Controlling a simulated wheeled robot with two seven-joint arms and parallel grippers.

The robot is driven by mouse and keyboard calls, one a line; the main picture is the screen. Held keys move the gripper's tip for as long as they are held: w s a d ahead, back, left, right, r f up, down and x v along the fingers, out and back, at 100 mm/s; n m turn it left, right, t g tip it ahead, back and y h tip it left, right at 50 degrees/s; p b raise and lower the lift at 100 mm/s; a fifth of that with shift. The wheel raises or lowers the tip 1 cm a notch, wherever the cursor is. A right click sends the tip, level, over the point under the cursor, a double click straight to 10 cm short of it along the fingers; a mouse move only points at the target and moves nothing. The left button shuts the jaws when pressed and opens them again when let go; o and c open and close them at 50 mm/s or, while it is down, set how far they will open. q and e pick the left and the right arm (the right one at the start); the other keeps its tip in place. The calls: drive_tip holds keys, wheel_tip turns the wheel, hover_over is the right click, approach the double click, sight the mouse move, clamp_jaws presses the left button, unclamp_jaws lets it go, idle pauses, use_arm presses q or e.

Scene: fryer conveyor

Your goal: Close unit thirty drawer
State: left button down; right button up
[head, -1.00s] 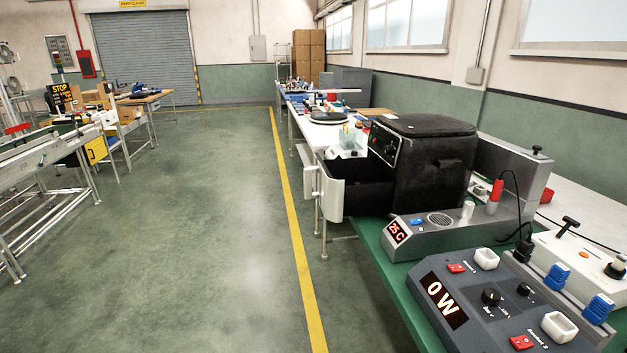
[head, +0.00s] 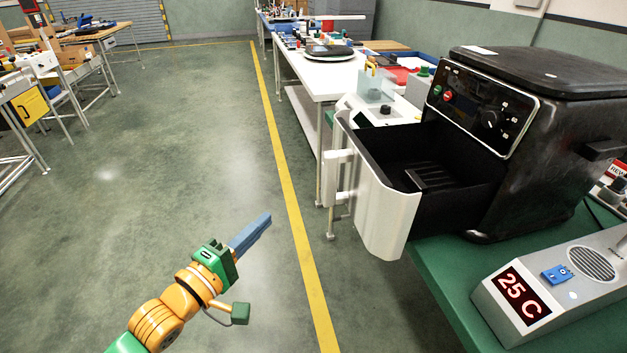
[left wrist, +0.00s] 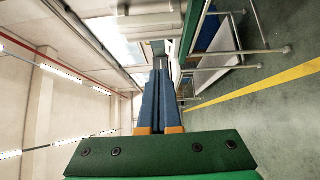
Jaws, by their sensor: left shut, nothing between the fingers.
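The black fryer unit (head: 475,135) stands on a green bench at the right of the head view. Its drawer (head: 395,180) is pulled out, with an empty-looking black basket inside and a white front panel (head: 385,215). A white handle (head: 338,175) sticks out from that front. My left gripper (head: 265,220) is shut and empty, in front of and to the left of the drawer, apart from it. Its blue fingers lie together in the left wrist view (left wrist: 160,95). My right gripper is not in view.
A grey device reading 25 C (head: 545,295) sits on the green bench (head: 440,275) close to the fryer. A white table (head: 320,75) with several items stands behind.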

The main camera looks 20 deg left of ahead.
use_arm(q)
drive_tip(key=w+d, duration=0.5)
drive_tip(key=w, duration=0.6)
drive_tip(key=shift+d+r+p, duration=0.2)
drive_tip(key=shift+d+p, duration=0.2)
drive_tip(key=shift+p, duration=0.05)
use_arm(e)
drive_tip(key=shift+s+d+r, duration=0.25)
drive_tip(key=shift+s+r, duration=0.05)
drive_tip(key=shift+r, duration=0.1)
